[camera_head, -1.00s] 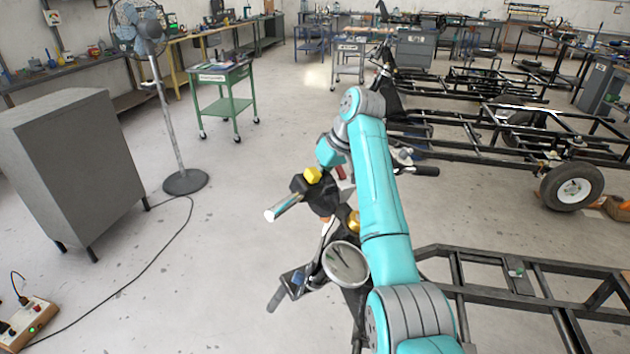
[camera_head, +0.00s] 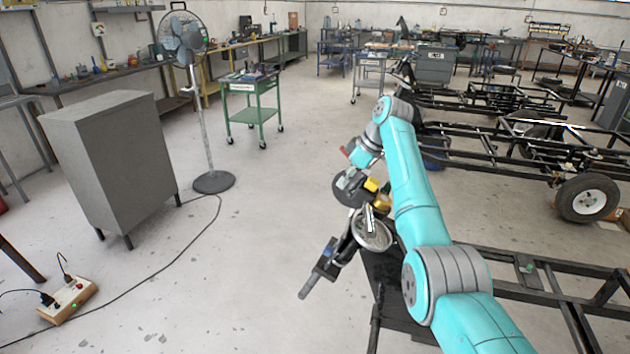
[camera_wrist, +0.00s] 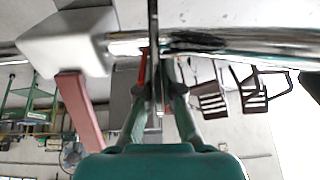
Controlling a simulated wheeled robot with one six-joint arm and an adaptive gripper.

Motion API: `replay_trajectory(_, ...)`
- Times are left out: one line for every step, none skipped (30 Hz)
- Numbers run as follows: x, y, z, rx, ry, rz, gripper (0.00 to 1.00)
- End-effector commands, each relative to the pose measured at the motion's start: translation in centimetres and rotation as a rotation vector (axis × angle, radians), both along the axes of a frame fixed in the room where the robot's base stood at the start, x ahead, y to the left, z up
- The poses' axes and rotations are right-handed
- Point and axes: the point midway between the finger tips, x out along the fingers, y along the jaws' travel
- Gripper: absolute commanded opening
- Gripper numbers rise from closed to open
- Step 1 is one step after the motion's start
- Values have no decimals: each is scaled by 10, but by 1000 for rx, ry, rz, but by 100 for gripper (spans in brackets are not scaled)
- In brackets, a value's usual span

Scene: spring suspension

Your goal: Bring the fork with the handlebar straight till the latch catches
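In the head view the handlebar assembly stands left of my arm, with a dark grip (camera_head: 318,278) pointing down-left and a round lamp-like part (camera_head: 374,232) on it. The dark fork parts (camera_head: 388,285) run below, partly hidden by my arm. Yellow pieces (camera_head: 372,184) sit near the top. In the wrist view a chrome tube (camera_wrist: 245,40) with a pale block (camera_wrist: 68,42) crosses the top. My gripper (camera_wrist: 156,88) has its fingers close together at a thin dark upright strip in front of the tube. Whether they clamp anything is unclear. I cannot make out the latch.
A grey cabinet (camera_head: 112,150) and a standing fan (camera_head: 205,120) are at left. A power box (camera_head: 68,298) and its cable lie on the floor. Black frames (camera_head: 545,265) fill the right. Floor left of the handlebar is clear.

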Motion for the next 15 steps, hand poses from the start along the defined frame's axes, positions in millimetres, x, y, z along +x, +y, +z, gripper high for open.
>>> replay_trajectory(-3, -9, -2, -6, -4, 13, 0)
replay_trajectory(-4, -11, -2, -8, -9, 22, 0)
replay_trajectory(-6, -13, -3, -10, -14, 35, 0)
replay_trajectory(-7, -14, -3, -11, -19, 44, 0)
replay_trajectory(-8, -15, -3, -13, -23, 52, 0)
replay_trajectory(-10, -16, -3, -14, -26, 61, 0)
replay_trajectory(-11, -16, -4, -15, -27, 69, 0)
replay_trajectory(-12, -17, -4, -16, -29, 74, 0)
replay_trajectory(-13, -17, -4, -16, -31, 80, 0)
replay_trajectory(-13, -18, -4, -16, -32, 84, 0)
replay_trajectory(-14, -18, -5, -17, -33, 87, 0)
replay_trajectory(-14, -18, -5, -18, -33, 90, 0)
replay_trajectory(-15, -18, -5, -18, -33, 91, 0)
replay_trajectory(-15, -18, -5, -18, -34, 92, 0)
replay_trajectory(-15, -18, -5, -18, -33, 93, 0)
